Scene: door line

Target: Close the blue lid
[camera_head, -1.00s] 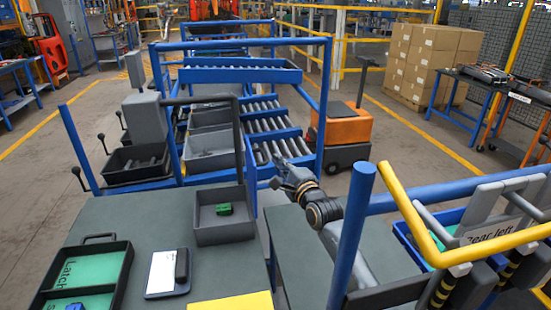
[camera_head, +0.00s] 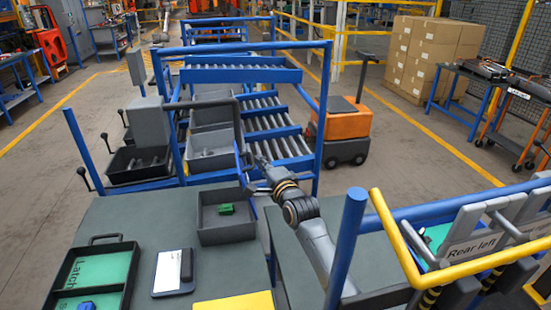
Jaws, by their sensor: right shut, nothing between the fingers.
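A narrow blue panel (camera_head: 239,163), which looks like the blue lid seen nearly edge-on, stands up at the far right corner of a grey open box (camera_head: 228,233). A small green part (camera_head: 226,209) lies in the box. My right gripper (camera_head: 257,165) is shut and empty just right of the panel. I cannot tell whether it touches the panel. My right arm reaches to it from the lower right. My left gripper is not in view.
A latch tray (camera_head: 127,282), a white device with a dark block (camera_head: 172,272) and a yellow sheet (camera_head: 232,302) lie on the left table. A blue post (camera_head: 346,245) and a yellow rail (camera_head: 395,240) stand near my right arm. Roller racks (camera_head: 270,125) are behind.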

